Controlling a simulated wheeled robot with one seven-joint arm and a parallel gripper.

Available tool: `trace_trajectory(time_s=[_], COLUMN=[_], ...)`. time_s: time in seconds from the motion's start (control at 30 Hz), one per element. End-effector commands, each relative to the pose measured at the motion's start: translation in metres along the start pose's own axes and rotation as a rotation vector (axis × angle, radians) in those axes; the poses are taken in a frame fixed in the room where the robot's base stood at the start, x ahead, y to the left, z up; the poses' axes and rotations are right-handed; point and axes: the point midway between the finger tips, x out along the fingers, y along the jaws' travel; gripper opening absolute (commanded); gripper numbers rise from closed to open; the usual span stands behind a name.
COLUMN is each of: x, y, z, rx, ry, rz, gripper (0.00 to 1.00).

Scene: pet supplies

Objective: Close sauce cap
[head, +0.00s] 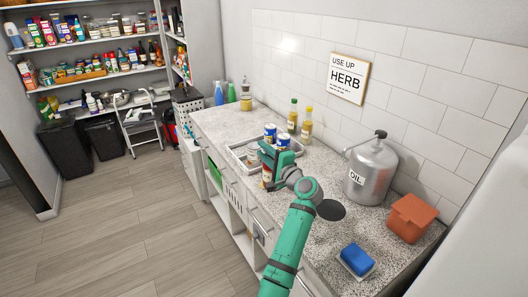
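My gripper (276,161) is over the near edge of the granite counter, next to the tray. A red-brown container (267,178) shows just below its fingers, partly hidden by them. I cannot tell whether the fingers hold it or are only in front of it, or whether it is the sauce. Two slim bottles with yellowish contents, one with a green cap (292,115) and one with a yellow cap (306,126), stand upright by the tiled wall, apart from my gripper. Their labels are too small to read, and no open cap can be made out.
A grey tray (232,149) holds blue-and-white cans (270,132). To the right are a dark disc (330,210), a metal OIL can (370,172), an orange container (411,218) and a blue block (356,258) on a white dish. Spray bottles stand at the far end.

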Motion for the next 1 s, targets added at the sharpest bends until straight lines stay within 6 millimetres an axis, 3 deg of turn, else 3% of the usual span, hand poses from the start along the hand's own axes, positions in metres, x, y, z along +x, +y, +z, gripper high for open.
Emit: trace_trajectory(time_s=[0.27,0.7,1.0], x=[-0.011,-0.090,-0.110], y=[0.000,0.000,0.000], z=[0.000,-0.001,-0.001], rx=[-0.002,-0.001,-0.001], ry=[0.000,0.004,0.003], rz=[-0.001,0.000,0.000], gripper=[0.23,0.23,0.23])
